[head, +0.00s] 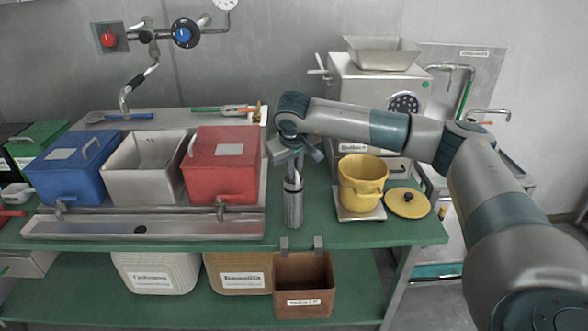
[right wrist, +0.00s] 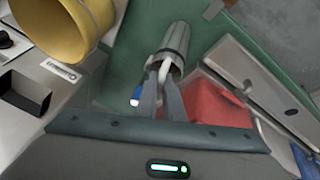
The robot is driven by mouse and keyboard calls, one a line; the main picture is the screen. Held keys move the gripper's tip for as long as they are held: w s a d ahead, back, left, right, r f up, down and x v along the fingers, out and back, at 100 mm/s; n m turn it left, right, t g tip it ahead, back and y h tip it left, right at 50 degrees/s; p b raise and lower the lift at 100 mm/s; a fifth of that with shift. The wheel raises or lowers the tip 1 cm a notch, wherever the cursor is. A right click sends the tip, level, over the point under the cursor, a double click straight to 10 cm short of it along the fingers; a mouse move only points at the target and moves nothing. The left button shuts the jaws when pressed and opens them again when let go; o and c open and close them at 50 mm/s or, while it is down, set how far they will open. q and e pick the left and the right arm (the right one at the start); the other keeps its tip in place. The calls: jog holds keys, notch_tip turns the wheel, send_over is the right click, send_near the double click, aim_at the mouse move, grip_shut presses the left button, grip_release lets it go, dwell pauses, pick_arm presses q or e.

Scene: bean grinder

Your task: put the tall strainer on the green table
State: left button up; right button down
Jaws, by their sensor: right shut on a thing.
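The tall strainer (head: 293,205) is a slim grey metal cylinder, upright over the front of the green table (head: 345,232), between the sink unit and the yellow pot. I cannot tell whether its bottom touches the table top. My right gripper (head: 293,162) is above it, pointing down and shut on its top part. In the right wrist view the two fingers (right wrist: 168,88) close on a thin light handle at the end of the strainer (right wrist: 175,42). My left gripper is not in view.
Left of the strainer are the sink unit (head: 140,228) and a red bin (head: 222,165). Right are a yellow pot (head: 362,183) on a scale, its lid (head: 408,203) and a metal grinder (head: 375,90). A brown box (head: 303,285) hangs below the table's front edge.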

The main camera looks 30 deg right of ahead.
jog(key=c, duration=1.9)
grip_release()
jog(key=shift+f, duration=0.1)
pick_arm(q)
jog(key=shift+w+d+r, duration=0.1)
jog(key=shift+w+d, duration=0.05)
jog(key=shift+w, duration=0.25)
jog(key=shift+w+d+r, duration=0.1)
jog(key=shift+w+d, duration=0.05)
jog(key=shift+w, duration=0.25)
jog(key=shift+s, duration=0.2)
pick_arm(e)
jog(key=shift+r, duration=0.35)
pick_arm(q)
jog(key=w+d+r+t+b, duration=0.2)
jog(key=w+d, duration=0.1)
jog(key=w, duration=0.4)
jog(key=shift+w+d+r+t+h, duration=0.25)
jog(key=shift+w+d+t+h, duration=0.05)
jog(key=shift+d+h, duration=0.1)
pick_arm(e)
jog(key=v, duration=1.1)
jog(key=shift+r, duration=0.3)
